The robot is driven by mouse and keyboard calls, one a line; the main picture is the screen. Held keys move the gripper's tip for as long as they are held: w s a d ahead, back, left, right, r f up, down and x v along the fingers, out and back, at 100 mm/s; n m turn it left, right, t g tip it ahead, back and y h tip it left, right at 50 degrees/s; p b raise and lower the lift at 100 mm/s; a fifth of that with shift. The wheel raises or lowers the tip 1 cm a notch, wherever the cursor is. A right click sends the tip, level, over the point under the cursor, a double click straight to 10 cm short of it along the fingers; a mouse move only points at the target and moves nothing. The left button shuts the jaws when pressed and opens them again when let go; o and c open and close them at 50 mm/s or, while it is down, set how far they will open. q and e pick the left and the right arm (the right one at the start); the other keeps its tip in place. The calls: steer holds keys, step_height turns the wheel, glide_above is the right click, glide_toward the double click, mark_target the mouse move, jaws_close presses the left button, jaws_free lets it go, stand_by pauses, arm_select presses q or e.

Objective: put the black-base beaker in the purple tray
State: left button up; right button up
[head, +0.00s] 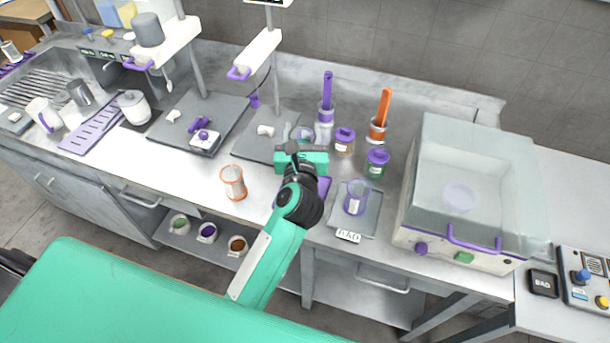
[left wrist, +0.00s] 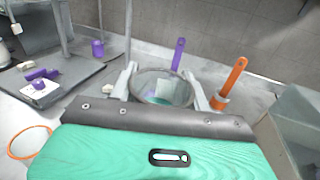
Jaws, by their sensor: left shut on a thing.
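My left gripper (head: 303,140) is shut on a clear beaker with a grey rim (left wrist: 162,88). In the left wrist view its two fingers stand on either side of the beaker, over the counter. The beaker's base is hidden by the gripper body, so its colour cannot be told. A purple tray (head: 322,187) lies on the counter in the head view, nearer the front than the gripper and largely hidden behind my left arm. My right gripper is not in view.
An orange-rimmed beaker (head: 233,183) stands left of my arm. A purple beaker (head: 356,198) stands on a grey tray (head: 371,221) to the right. Lidded jars (head: 377,163) and brush holders (head: 378,130) stand behind. A clear-lidded machine (head: 470,190) fills the right.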

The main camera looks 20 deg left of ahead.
arm_select(q)
steer(key=shift+f+b, duration=0.65)
steer(key=shift+f, duration=6.1)
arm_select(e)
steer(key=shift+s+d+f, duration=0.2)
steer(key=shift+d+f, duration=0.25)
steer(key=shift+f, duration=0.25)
arm_select(q)
steer(key=shift+f, duration=0.1)
steer(key=o, duration=1.3)
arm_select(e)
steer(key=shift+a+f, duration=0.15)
